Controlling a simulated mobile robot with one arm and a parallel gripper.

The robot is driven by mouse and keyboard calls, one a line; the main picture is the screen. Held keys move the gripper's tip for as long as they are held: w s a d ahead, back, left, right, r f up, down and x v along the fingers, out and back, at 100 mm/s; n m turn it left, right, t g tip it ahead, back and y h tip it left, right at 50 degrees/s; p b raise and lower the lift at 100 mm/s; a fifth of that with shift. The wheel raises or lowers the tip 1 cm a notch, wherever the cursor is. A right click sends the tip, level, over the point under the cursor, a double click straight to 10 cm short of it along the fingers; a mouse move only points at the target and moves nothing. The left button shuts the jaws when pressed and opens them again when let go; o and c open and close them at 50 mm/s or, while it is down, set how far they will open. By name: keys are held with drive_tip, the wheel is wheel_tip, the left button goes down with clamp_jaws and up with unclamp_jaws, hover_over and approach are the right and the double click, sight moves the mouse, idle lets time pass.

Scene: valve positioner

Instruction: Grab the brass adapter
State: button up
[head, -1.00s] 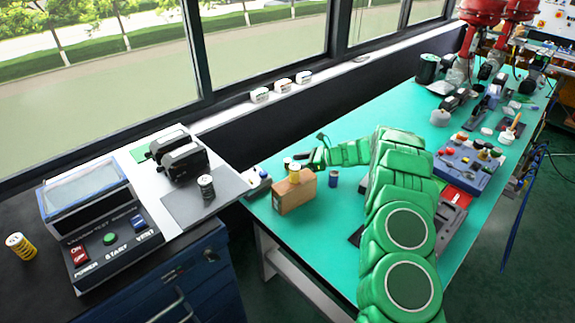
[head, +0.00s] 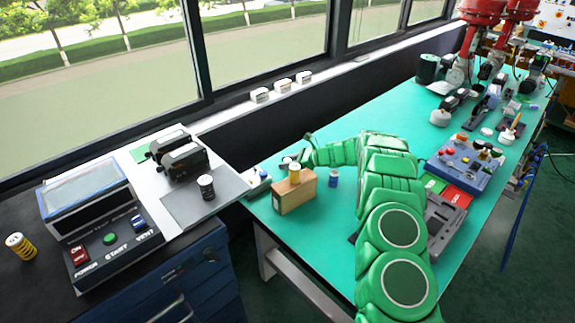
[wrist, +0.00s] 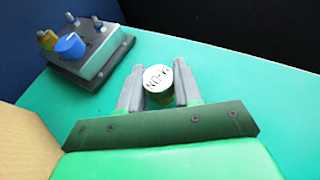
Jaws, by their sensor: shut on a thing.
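My gripper (wrist: 160,88) is shut on a short round cylinder (wrist: 159,75) with a pale top bearing dark lettering. Another yellow cylinder (head: 19,246) stands on the black bench at far left.
A blue cylinder (head: 334,178) stands right of the block, and a black one (head: 206,187) on the grey pad. A small fixture with a blue knob (wrist: 70,46) lies beyond my gripper. A test box (head: 95,225) stands at left.

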sight(287, 160)
wheel_tip(287, 160, up, 10)
idle(0.9)
idle(0.3)
